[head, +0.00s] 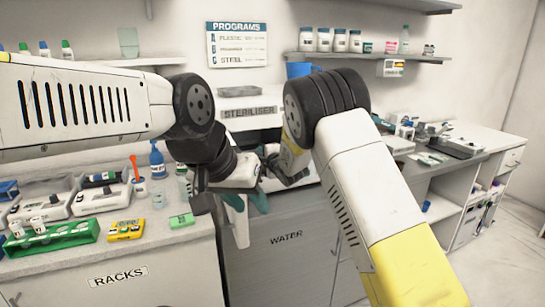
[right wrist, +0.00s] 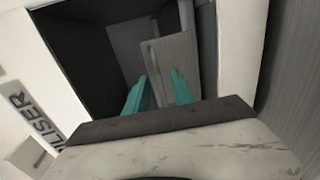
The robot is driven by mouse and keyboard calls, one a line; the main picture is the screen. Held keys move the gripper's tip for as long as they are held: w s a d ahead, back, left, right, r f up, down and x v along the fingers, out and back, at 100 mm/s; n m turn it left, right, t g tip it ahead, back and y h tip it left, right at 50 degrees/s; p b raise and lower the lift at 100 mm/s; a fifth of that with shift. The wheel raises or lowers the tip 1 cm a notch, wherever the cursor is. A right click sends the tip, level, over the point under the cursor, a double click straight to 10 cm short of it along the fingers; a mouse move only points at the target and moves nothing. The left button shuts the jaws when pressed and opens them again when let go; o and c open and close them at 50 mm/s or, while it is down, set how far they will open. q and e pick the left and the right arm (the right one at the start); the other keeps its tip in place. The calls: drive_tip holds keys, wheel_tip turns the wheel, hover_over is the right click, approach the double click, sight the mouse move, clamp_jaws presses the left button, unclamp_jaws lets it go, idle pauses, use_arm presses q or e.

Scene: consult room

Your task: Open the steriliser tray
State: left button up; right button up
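The white steriliser (head: 232,123) stands at the middle back, its name plate above the front opening; my arms cover much of it in the head view. In the right wrist view its dark opening (right wrist: 85,60) shows, with a grey tray-like part (right wrist: 172,58) inside that has an upright bar on it. My right gripper (right wrist: 158,90) is open, its teal fingers apart and pointing into the opening towards that part. I cannot tell whether they touch it. My left gripper (head: 246,204) hangs low before the counter, its teal fingers apart.
On the left counter are a green rack (head: 50,238), a yellow box (head: 126,230), a green box (head: 181,220) and a blue bottle (head: 157,160). A cabinet marked WATER (head: 285,260) is below the steriliser. A side counter with instruments (head: 455,148) stands at right.

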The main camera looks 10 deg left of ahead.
drive_tip(key=shift+c, duration=0.2)
clamp_jaws()
idle(1.3)
